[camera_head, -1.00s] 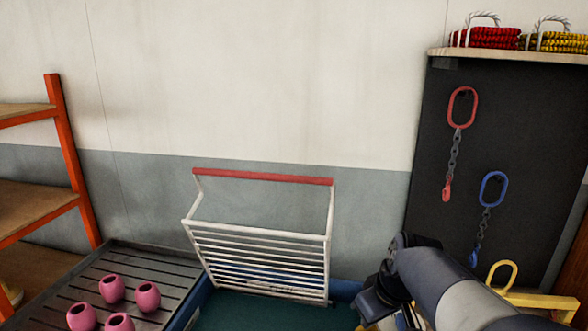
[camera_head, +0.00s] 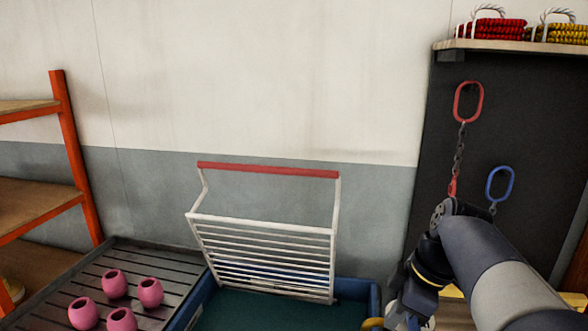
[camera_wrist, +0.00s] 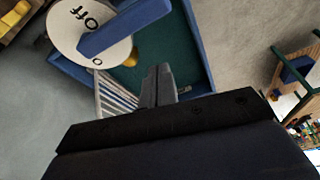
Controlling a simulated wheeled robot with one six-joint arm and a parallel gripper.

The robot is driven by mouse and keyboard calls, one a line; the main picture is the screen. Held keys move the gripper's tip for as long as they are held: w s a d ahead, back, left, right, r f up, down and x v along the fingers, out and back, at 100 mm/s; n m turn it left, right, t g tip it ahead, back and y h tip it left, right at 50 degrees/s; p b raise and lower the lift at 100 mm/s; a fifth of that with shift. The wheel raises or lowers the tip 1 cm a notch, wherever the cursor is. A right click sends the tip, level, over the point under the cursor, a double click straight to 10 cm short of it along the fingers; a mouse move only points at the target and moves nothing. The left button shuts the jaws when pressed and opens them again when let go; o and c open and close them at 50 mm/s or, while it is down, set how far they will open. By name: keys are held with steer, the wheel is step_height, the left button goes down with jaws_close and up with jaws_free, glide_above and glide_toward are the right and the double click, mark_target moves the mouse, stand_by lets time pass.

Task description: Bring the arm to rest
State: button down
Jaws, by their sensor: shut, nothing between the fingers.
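My gripper shows in the wrist view (camera_wrist: 159,84), its two dark fingers together with nothing between them. It points over a blue-walled bin with a green floor (camera_wrist: 172,55) and touches nothing that I can see. In the head view my arm reaches in from the lower right, bent at a dark joint, with its wrist hanging down at the bottom edge. The fingertips are not clear there. The arm covers the lower part of the blue ring hanger (camera_head: 500,183) on the dark board.
A white rack with a red top bar (camera_head: 268,170) stands at the blue bin (camera_head: 362,291). Pink pots (camera_head: 115,284) stand on a slatted tray at left, beside orange shelving (camera_head: 75,150). A round white disc with a blue bar (camera_wrist: 90,35) is near the gripper. The wall above is clear.

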step_height(320, 180, up, 6)
steer(key=s+d+n, duration=0.1)
steer(key=d, duration=0.1)
steer(key=shift+w+a+f+m+t+h+p, duration=0.7)
steer(key=shift+w+f+m, duration=0.65)
steer(key=shift+m, duration=0.75)
steer(key=shift+w+a+f+m+t+h+p, duration=0.1)
steer(key=shift+w+a+f+m+h+p, duration=0.15)
steer(key=shift+w+a+f+m+p, duration=1.1)
steer(key=shift+w+d+f+m+t+h+p, duration=0.3)
steer(key=shift+w+f+m, duration=0.6)
steer(key=shift+f+m, duration=1.45)
steer(key=shift+w+r+m+h+p, duration=0.15)
steer(key=shift+w+r+m+h, duration=0.15)
steer(key=shift+m, duration=0.45)
steer(key=shift+w+r+m+h+p, duration=0.15)
steer(key=shift+w+m, duration=0.25)
steer(key=shift+m, duration=0.35)
